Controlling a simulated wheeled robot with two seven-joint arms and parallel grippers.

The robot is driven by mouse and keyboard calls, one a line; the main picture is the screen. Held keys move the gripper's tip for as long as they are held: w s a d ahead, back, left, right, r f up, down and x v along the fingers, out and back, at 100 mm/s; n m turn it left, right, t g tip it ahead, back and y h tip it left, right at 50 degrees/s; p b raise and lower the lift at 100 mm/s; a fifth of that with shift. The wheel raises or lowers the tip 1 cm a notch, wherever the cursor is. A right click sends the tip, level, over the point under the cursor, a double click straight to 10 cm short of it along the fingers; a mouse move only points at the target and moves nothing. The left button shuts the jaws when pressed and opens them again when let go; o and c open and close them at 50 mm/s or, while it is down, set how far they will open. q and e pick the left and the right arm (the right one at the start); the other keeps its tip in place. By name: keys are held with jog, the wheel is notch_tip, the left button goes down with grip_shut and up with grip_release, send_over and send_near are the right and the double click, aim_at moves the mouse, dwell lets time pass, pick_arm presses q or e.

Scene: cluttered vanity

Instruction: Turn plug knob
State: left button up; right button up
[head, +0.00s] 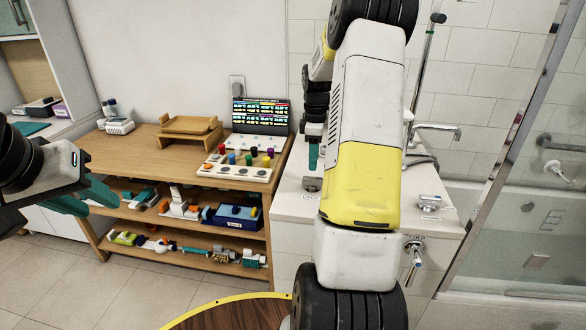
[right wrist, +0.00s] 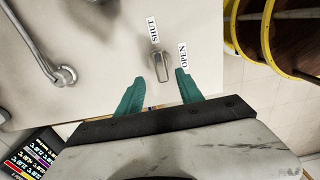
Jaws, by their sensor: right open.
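The plug knob (right wrist: 160,68) is a small metal lever on the white counter, between the printed labels SHUT (right wrist: 153,30) and OPEN (right wrist: 183,55) in the right wrist view. My right gripper (right wrist: 158,82) is open, its teal fingers spread on the near side of the knob, with nothing held. In the head view a teal finger of my right gripper (head: 314,157) shows left of my own arm, above a small grey piece (head: 311,184) that appears to be the knob. My left gripper (head: 100,200) is at the left with its teal fingers apart and empty.
A curved tap (head: 436,131) stands behind the counter (head: 290,208); another metal fitting (head: 430,203) is at the counter's right. My arm hides much of the counter.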

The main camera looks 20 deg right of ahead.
aim_at(313, 177)
notch_tip(313, 177, down, 8)
jog(key=shift+r, duration=0.25)
grip_shut()
